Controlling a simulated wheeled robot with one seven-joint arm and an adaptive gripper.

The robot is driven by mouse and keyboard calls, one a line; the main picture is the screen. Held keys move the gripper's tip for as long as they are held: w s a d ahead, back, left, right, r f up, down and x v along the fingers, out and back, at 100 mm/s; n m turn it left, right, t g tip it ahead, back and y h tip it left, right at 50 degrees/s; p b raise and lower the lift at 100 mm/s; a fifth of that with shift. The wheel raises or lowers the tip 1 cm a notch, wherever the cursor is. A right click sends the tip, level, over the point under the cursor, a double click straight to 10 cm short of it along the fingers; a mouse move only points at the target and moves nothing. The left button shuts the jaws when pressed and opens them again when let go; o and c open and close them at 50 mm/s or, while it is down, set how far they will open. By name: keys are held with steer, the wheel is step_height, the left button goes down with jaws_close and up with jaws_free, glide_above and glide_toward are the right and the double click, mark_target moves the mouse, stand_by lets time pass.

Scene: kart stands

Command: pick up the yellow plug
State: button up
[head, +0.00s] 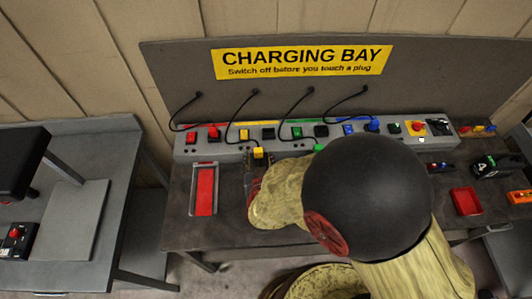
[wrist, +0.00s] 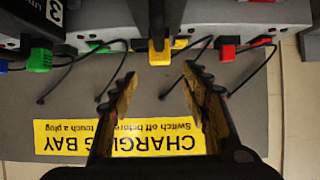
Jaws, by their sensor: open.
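The yellow plug (head: 259,152) sits at the front of the grey socket strip (head: 190,151), just right of a small yellow switch (head: 243,134). In the wrist view the yellow plug (wrist: 159,50) is centred just beyond and between my fingertips, with a black cord near it. My gripper (wrist: 159,76) is open and empty, its two fingers on either side of the line to the plug. In the head view my gripper (head: 258,166) is at the plug, partly hidden by my arm. Contact cannot be told.
A red plug (head: 212,132), green plug (head: 318,148) and blue plug (head: 372,125) share the strip, with looping black cords behind. A red knob (head: 413,126) is at its right end. A red-lined tray (head: 192,205) lies left of my gripper. A numbered black box (head: 490,165) stands right.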

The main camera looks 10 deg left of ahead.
mark_target(258, 151)
steer(key=x, duration=0.7)
steer(key=shift+w+f+b, duration=0.25)
steer(key=shift+f+b, duration=0.1)
steer(key=c, duration=0.3)
jaws_close()
